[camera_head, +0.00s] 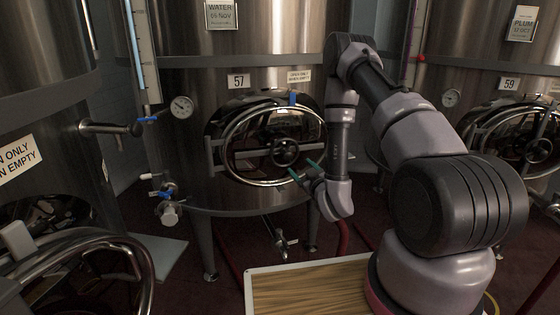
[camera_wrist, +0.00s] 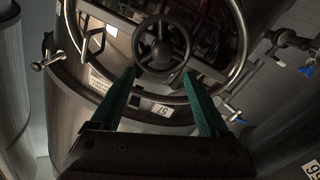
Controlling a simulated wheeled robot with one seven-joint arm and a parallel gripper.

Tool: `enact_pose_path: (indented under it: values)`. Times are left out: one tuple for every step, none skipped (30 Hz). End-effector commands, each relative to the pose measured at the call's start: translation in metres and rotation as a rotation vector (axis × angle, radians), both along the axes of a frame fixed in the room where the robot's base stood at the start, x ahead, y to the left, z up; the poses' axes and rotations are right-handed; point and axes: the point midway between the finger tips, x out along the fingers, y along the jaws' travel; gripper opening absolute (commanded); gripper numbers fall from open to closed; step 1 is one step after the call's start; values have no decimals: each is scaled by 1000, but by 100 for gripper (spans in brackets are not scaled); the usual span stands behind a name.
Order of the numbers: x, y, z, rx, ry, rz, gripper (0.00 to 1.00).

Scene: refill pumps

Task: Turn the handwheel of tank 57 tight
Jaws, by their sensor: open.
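Tank 57 (camera_head: 250,82) is a steel tank in the middle of the head view, with a "57" plate on its front. Its oval door carries a small dark handwheel (camera_head: 285,151) at the centre. The handwheel shows in the wrist view (camera_wrist: 161,44) as a dark ring with spokes and a round hub, upside down with the plate below it. My gripper (camera_head: 303,172) is open, with green fingers, just right of and below the handwheel in the head view. In the wrist view its fingertips (camera_wrist: 158,74) point at the wheel's near rim; contact cannot be told.
A large steel ring (camera_head: 224,140) surrounds the handwheel on the door. A blue-handled valve (camera_head: 168,195) and a dial gauge (camera_head: 181,107) are to the left. Tank 59 (camera_head: 480,84) stands at right, another tank at left. A wooden-topped surface (camera_head: 300,290) is in front.

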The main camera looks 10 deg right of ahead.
Motion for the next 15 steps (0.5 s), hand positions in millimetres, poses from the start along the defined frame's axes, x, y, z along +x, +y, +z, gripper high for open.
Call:
enact_pose_path:
  values:
    - [1, 2, -1, -3, -3, 5, 78]
    - [2, 3, -1, -4, -5, 7, 78]
    - [6, 3, -1, -5, -6, 7, 78]
    - [9, 4, -1, -6, -8, 9, 78]
    - [13, 6, -1, -5, -8, 10, 78]
    - [19, 8, 0, -5, -8, 10, 78]
    - [25, 9, 0, -5, -9, 11, 78]
    - [30, 10, 0, -5, -8, 10, 78]
    - [38, 12, 0, -5, -9, 10, 78]
    - [44, 13, 0, -5, -8, 10, 78]
    - [50, 14, 0, -5, -10, 12, 78]
    - [58, 16, 0, -5, -9, 10, 78]
    - [64, 16, 0, -5, -9, 9, 78]
    - [69, 18, 0, -4, -8, 9, 78]
    - [75, 19, 0, -4, -8, 9, 78]
